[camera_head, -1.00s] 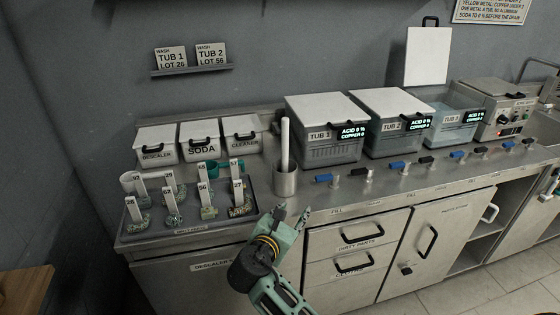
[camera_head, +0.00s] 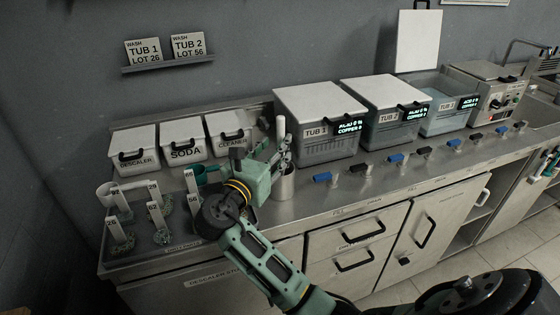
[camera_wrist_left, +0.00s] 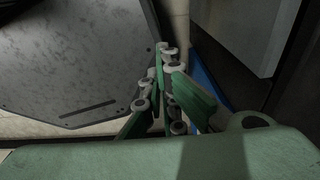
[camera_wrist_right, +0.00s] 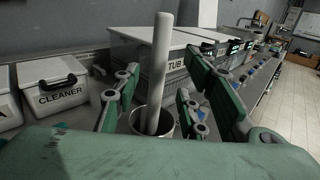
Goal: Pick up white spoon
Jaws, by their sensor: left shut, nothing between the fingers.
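The white spoon shows as a pale upright handle (camera_head: 281,127) in a steel cup (camera_head: 287,187) on the counter; its lower end is hidden in the cup. My right gripper (camera_head: 281,152) is at the handle, just above the cup. In the right wrist view the handle (camera_wrist_right: 160,62) stands, slightly tilted, in view between the spread fingers (camera_wrist_right: 156,90), with a gap on both sides. Whether it is fully between the fingertips in depth I cannot tell. My left gripper (camera_wrist_left: 163,55) is shut and empty, away from the counter, in the left wrist view.
Tub 1 (camera_head: 320,103) stands close right of the cup. The cleaner bin (camera_head: 230,129) and soda bin (camera_head: 185,142) are left behind it. A tray (camera_head: 150,254) with tagged parts lies left. Blue and black valve handles (camera_head: 322,177) line the counter's front.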

